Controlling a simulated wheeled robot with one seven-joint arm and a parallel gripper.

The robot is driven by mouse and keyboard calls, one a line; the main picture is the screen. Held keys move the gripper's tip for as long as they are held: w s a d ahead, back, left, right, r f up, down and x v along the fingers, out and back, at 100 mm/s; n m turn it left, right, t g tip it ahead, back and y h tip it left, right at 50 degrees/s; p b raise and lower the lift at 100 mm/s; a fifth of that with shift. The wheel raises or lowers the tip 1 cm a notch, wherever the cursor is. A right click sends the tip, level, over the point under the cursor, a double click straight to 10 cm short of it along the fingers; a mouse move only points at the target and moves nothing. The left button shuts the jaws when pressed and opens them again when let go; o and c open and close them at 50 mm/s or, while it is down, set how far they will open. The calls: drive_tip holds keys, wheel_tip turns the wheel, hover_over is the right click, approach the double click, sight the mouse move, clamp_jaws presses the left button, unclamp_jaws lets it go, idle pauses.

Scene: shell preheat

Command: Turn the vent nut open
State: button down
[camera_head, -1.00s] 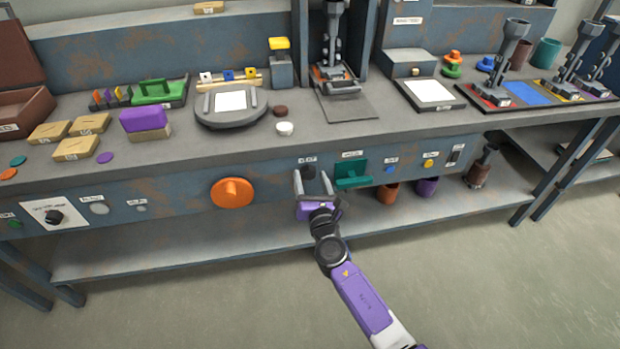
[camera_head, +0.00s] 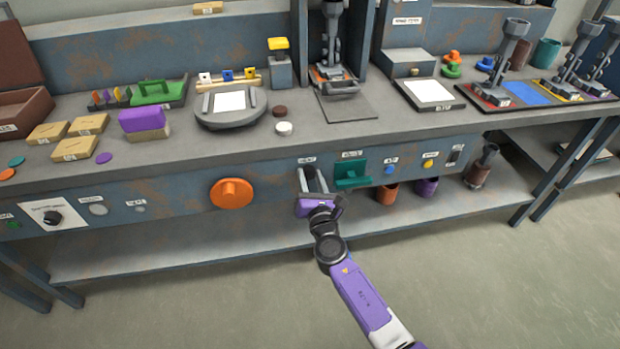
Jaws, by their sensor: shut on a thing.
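The vent nut (camera_head: 311,173) is a small dark knob under a white label on the front panel of the bench. My gripper (camera_head: 312,175) reaches it from below and in front. Its two grey fingers are shut on the nut, one on the left and one on the right. The fingers and purple gripper body hide part of the nut, so its turn angle cannot be told.
A large orange knob (camera_head: 232,193) is to the left. Blue (camera_head: 389,169) and yellow (camera_head: 428,163) buttons are further right. The floor in front is clear.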

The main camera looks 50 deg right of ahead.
drive_tip(key=m+b, duration=0.1)
drive_tip(key=m, duration=0.2)
drive_tip(key=m+b, duration=0.1)
drive_tip(key=shift+f+m+b, duration=0.25)
drive_tip(key=shift+m+b, duration=0.05)
drive_tip(key=shift+b, duration=0.05)
drive_tip(key=m+b, duration=0.2)
drive_tip(key=m, duration=0.2)
drive_tip(key=shift+s+d, duration=0.1)
drive_tip(key=m+b, duration=0.3)
drive_tip(key=m, duration=0.2)
drive_tip(key=shift+f, duration=0.15)
drive_tip(key=shift+m+b, duration=1.1)
drive_tip(key=shift+m, duration=0.8)
drive_tip(key=c, duration=0.9)
unclamp_jaws()
